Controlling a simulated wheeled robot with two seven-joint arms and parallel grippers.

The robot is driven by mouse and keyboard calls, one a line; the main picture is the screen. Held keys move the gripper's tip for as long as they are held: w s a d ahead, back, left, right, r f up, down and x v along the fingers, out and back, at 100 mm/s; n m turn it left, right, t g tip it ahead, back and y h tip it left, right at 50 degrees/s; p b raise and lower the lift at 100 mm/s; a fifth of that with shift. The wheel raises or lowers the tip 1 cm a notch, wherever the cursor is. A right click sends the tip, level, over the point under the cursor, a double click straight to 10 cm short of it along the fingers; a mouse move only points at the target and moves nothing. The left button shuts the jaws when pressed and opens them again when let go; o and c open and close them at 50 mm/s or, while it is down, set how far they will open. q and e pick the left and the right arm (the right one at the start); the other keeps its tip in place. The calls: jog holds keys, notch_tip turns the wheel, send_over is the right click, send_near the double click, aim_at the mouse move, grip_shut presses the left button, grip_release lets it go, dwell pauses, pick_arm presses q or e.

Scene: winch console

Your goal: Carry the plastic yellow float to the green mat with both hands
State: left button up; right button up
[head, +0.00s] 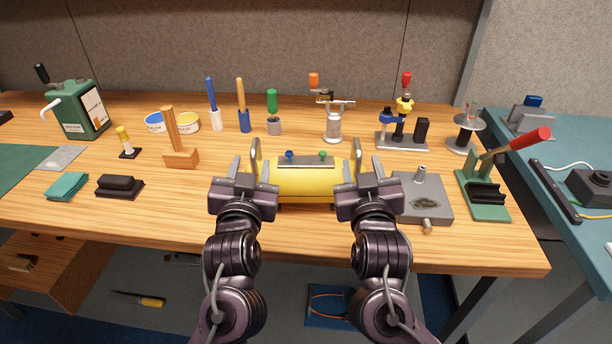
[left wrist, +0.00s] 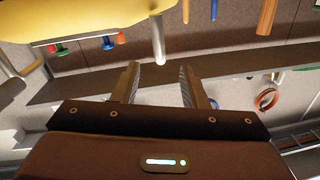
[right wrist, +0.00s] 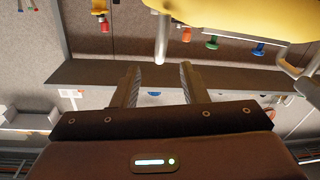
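The yellow float (head: 305,182) lies crosswise on the wooden bench near its front edge, with small blue and green knobs on top. The float also shows at the top of the left wrist view (left wrist: 85,18) and the right wrist view (right wrist: 230,15). My left gripper (head: 245,152) is at its left end and my right gripper (head: 368,152) at its right end. Both are open. Each wrist view shows a pale peg, (left wrist: 157,40) and (right wrist: 162,40), near the gap between the fingertips; contact cannot be told. The green mat (head: 18,166) is at the bench's far left.
A grey metal block (head: 425,195) sits close right of my right gripper. Left are a wooden stand (head: 181,158), a black block (head: 119,187) and a teal cloth (head: 67,187). A green can (head: 80,112) and upright tools stand behind. Bench between float and stand is clear.

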aim_at(254, 151)
pick_arm(q)
jog(key=shift+s, duration=0.1)
pick_arm(e)
jog(key=shift+s, duration=0.1)
pick_arm(q)
jog(key=w, duration=0.8)
jog(key=shift+w, duration=0.1)
pick_arm(e)
jog(key=w, duration=0.8)
jog(key=shift+w, duration=0.1)
pick_arm(q)
jog(key=shift+c, duration=0.3)
pick_arm(e)
jog(key=shift+c, duration=0.3)
pick_arm(q)
grip_shut()
pick_arm(e)
jog(key=shift+f, duration=0.1)
grip_shut()
pick_arm(q)
jog(key=shift+f, duration=0.1)
